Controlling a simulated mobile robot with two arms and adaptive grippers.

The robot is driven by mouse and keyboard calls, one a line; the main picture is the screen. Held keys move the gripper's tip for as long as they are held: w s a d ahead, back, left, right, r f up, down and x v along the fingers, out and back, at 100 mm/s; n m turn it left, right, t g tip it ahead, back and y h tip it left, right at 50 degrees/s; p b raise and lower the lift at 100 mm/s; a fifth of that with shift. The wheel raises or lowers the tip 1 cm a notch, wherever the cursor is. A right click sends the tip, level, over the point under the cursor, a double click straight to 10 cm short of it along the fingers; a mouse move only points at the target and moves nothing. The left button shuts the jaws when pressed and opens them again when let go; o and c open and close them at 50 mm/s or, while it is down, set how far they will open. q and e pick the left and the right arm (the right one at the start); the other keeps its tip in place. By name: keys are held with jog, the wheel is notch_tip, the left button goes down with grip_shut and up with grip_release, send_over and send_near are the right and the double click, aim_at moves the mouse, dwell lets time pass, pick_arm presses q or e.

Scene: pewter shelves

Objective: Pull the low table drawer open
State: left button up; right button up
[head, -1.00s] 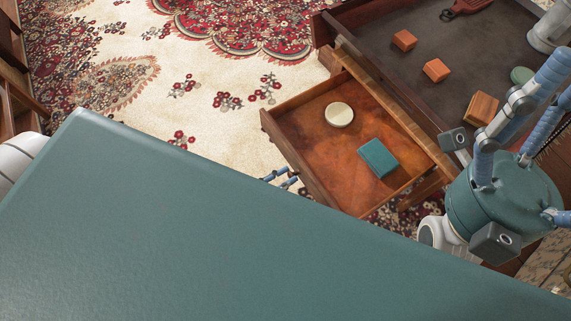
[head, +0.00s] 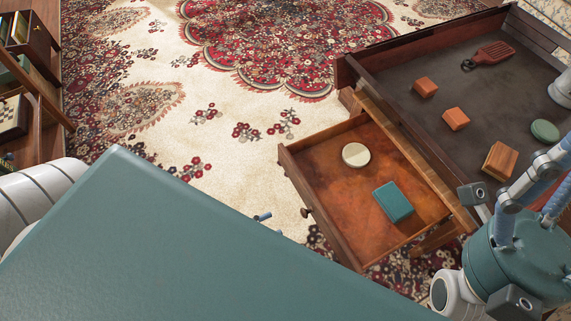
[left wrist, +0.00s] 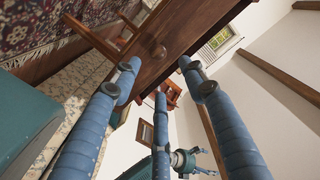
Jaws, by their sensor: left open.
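The low table (head: 490,85) stands at the upper right, and its drawer (head: 318,205) is pulled well out. A round knob (head: 306,212) is on the drawer's front; it also shows in the left wrist view (left wrist: 158,51). My left gripper (head: 262,216) is mostly hidden behind my teal body, with only blue fingertips showing, apart from the front. In the left wrist view its blue fingers (left wrist: 138,58) are spread and empty, with the knob beyond and between them. My right gripper (head: 535,195) is at the right, its fingertips cut off by the frame.
The drawer holds a cream round (head: 356,155) and a teal box (head: 393,202). Orange blocks (head: 456,119), a wooden block (head: 500,160), a green disc (head: 545,130) and a red brush (head: 493,56) lie on the table. Patterned rug (head: 230,165) is clear left of the drawer.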

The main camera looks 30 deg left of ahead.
pick_arm(q)
jog(key=shift+v, duration=1.7)
